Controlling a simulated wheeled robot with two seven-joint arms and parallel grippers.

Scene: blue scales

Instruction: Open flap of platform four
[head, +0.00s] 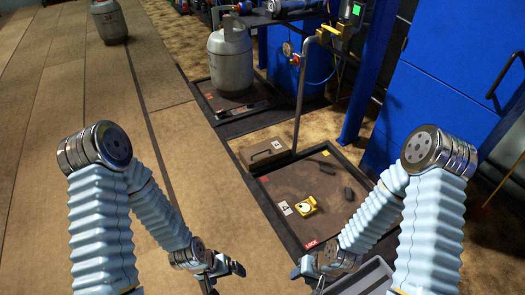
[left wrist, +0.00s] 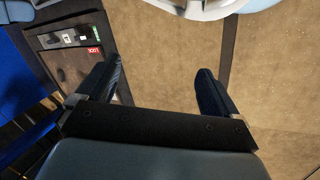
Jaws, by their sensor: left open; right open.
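A dark-framed floor platform (head: 272,196) with a brown top lies in front of me in the head view. It bears a white label (head: 285,208) with a black mark, too small to read surely, and a red LOCK label (head: 311,244) at its near edge. A yellow piece with a round white face (head: 307,206) sits on it. I cannot make out which part is the flap. My left gripper (head: 222,268) is open and empty, left of the platform's near corner. My right gripper (head: 312,270) is open near its front edge. The left wrist view shows the platform's LOCK corner (left wrist: 94,51) beyond one finger.
A brown box with a handle (head: 263,153) is at the platform's far left edge. A grey gas cylinder (head: 231,60) stands on a farther platform (head: 205,98). A metal post (head: 301,95) and blue cabinet (head: 445,110) stand behind.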

